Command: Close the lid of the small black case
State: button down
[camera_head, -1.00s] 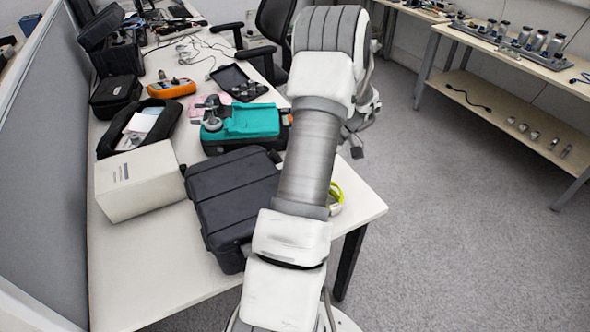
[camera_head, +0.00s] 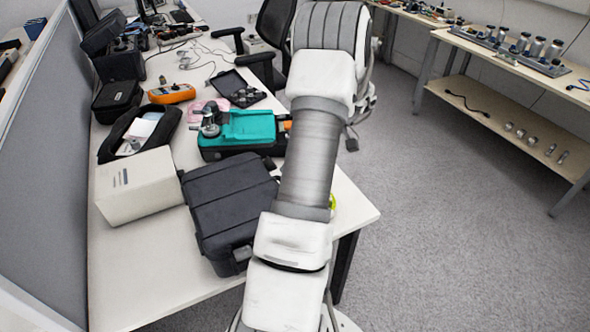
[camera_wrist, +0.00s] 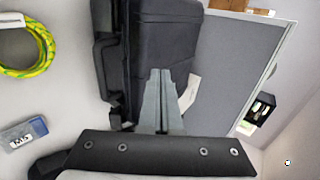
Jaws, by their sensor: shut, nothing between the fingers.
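A black case (camera_head: 228,208) lies on the near part of the white table in the head view, its ribbed lid looking shut. In the wrist view a black case (camera_wrist: 165,45) fills the top middle. A smaller dark case (camera_head: 240,88) stands open farther back, with small parts in it. I cannot tell for certain which one the task names. My gripper (camera_wrist: 161,75) is shut and empty in the wrist view, its fingertips in front of the black case; contact is unclear. In the head view my arm hides the gripper.
A white box (camera_head: 135,187) stands left of the near case, and a teal case (camera_head: 245,127) behind it. A yellow-green cable loop (camera_wrist: 45,50) and a small blue-grey box (camera_wrist: 22,133) lie left in the wrist view. A grey partition (camera_head: 45,190) borders the table.

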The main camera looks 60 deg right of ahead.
jog(key=s+d+r, duration=0.2)
jog(key=s+d, duration=0.3)
jog(key=d, duration=0.2)
jog(key=shift+d, duration=0.25)
jog(key=shift+r, duration=0.1)
